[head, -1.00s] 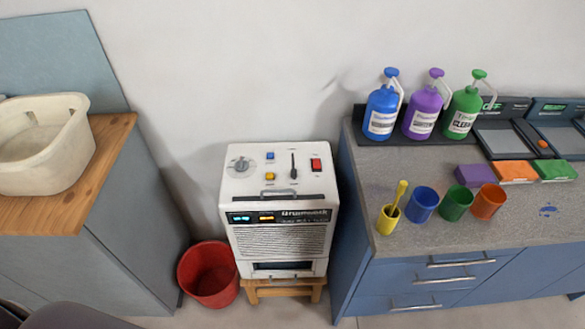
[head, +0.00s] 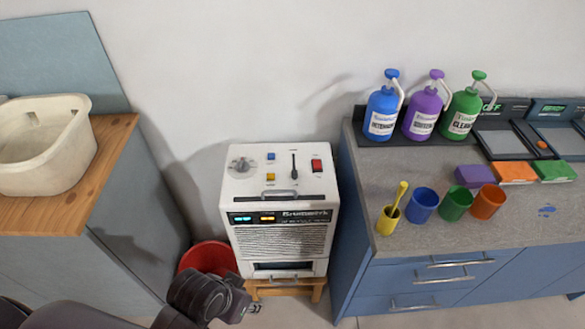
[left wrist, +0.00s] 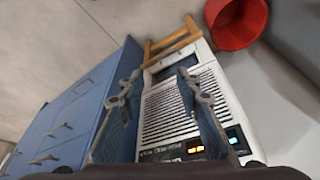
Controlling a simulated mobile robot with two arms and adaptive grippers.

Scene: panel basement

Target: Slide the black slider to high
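The black slider (head: 293,166) is a thin dark lever in a vertical slot on the top panel of the white machine (head: 281,235). Its labels are too small to read. My left gripper (head: 245,305) is low in front of the machine's lower left, well below and apart from the slider. In the left wrist view my left gripper (left wrist: 158,80) has its two fingers spread with nothing between them. The machine's front grille (left wrist: 170,115) shows behind them, and the top panel is hidden there. My right gripper is in neither view.
The panel also has a round grey knob (head: 241,165), blue and yellow buttons, a red switch (head: 317,165) and a handle (head: 280,193). A red bucket (head: 208,256) stands left of the machine. The blue cabinet (head: 430,275) is close on the right, a grey cabinet on the left.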

